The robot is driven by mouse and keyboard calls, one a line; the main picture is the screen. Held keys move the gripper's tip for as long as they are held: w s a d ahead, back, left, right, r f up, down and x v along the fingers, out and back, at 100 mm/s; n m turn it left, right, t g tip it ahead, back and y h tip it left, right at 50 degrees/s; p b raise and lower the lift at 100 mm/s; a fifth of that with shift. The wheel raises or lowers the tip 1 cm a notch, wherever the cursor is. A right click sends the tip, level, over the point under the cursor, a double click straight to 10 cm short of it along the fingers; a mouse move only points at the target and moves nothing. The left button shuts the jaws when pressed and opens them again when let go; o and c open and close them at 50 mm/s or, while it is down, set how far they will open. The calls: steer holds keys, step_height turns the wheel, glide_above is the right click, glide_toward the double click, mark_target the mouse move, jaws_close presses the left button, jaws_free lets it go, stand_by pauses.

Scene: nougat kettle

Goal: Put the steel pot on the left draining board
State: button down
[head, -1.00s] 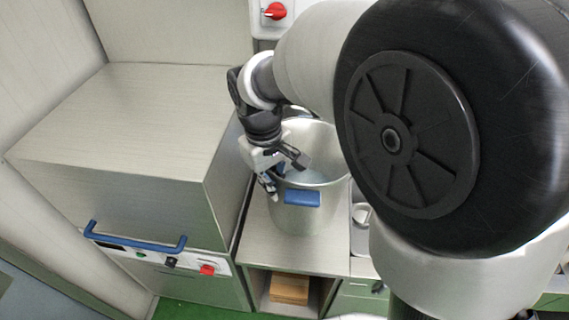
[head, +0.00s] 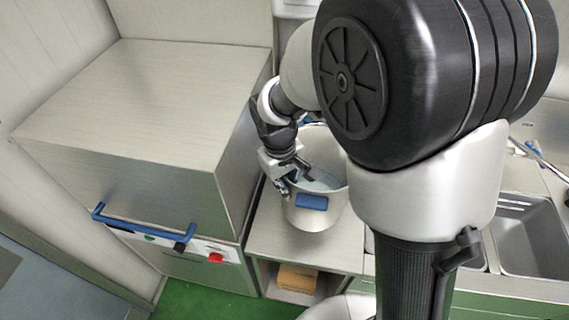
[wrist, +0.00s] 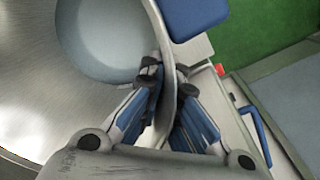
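The steel pot (head: 318,217) is upright at the left draining board (head: 270,235), the steel counter between the big steel machine and the sinks. Its base looks to be at the board's surface, but I cannot tell for certain that it touches. It has a blue handle grip (head: 312,201) facing the front and pale contents inside. My gripper (head: 291,172) is at the pot's left rim. In the wrist view my gripper (wrist: 168,80) has one finger inside and one outside the pot wall (wrist: 172,45), closed on it. The pot's right side is hidden behind my arm.
A steel box-shaped machine (head: 150,110) with a blue bar handle (head: 140,228) stands close on the left. Sink basins (head: 530,235) are on the right. A shelf with a brown block (head: 297,279) is under the board. Green floor (head: 215,303) lies in front.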

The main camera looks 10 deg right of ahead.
step_height(320, 180, down, 9)
steer(key=b, duration=0.1)
steer(key=shift+w, duration=0.15)
stand_by(0.4)
steer(key=shift+f+b, duration=0.25)
steer(key=shift+b, duration=0.05)
steer(key=c, duration=2.3)
jaws_free()
steer(key=shift+s+f, duration=0.1)
steer(key=shift+s, duration=0.1)
steer(key=o, duration=0.5)
